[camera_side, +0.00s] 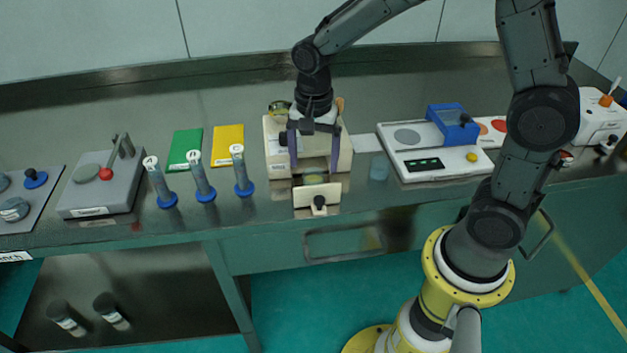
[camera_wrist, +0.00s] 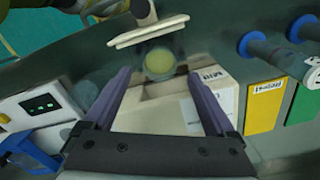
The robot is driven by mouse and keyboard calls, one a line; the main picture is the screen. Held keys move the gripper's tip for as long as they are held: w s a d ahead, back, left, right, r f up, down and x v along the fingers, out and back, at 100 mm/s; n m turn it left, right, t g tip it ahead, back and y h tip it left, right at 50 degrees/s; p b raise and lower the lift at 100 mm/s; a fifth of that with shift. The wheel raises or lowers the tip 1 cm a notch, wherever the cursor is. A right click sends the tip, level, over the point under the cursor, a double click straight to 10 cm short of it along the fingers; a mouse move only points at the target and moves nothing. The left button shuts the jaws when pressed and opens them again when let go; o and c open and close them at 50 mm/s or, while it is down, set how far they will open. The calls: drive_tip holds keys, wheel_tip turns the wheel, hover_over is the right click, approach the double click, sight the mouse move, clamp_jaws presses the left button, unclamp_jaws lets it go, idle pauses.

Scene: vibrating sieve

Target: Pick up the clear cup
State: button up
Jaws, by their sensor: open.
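My gripper (camera_side: 313,150) points down over the front of the beige sieve box (camera_side: 279,160), left of that cup. Its two purple fingers are spread with nothing held between them, also in the wrist view (camera_wrist: 158,76). A round yellow-green item (camera_wrist: 159,62) shows beyond the fingertips, by a pale front plate (camera_wrist: 148,31); whether it is in a cup is unclear.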

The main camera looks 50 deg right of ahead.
sight(314, 173)
wheel_tip(314, 173, down, 4)
drive_tip(key=shift+f, duration=0.1)
drive_tip(key=shift+c, duration=0.2)
drive_tip(key=c, duration=1.4)
